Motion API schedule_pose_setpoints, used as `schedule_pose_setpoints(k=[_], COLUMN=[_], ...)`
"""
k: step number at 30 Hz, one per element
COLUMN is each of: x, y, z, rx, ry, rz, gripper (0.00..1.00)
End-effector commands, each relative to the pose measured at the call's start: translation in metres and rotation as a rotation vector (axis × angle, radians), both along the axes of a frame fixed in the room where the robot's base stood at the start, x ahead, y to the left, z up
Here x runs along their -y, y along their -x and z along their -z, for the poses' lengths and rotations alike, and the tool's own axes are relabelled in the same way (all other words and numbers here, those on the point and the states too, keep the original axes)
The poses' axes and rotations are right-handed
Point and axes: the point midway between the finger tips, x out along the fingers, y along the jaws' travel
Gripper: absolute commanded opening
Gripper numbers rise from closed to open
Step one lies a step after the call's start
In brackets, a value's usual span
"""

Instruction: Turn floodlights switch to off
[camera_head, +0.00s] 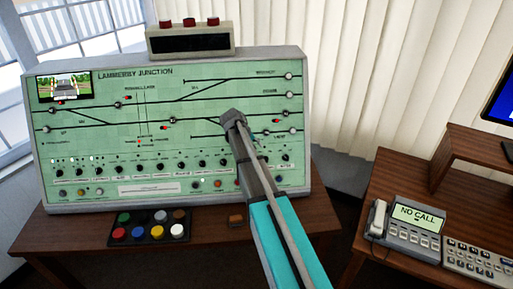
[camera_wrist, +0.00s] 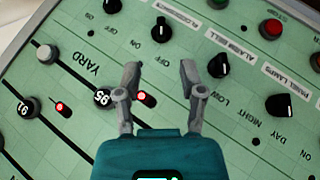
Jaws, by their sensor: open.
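The green Lammerby Junction panel (camera_head: 105,120) stands on a desk, with a row of black rotary switches (camera_head: 202,164) along its lower part. In the wrist view my gripper (camera_wrist: 160,73) is open and empty. A black ON/OFF knob (camera_wrist: 161,30) is just beyond the fingertips. Another black knob (camera_wrist: 218,65), near LOW and NIGHT marks, is right of the right finger.
A DAY-marked knob (camera_wrist: 279,105) and a red button (camera_wrist: 271,29) lie to the right. A white-topped button (camera_wrist: 46,53) is at left. Coloured buttons (camera_head: 151,226) sit in front of the panel. A phone (camera_head: 405,225) stands on the right desk.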

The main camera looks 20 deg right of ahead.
Motion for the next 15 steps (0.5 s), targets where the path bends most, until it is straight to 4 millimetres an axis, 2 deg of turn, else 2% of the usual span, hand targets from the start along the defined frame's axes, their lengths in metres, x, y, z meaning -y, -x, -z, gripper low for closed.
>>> schedule_pose_setpoints(k=[15], x=[-0.013], y=[0.000], z=[-0.024], rx=[-0.001], ry=[0.000], rz=[0.001], gripper=[0.51])
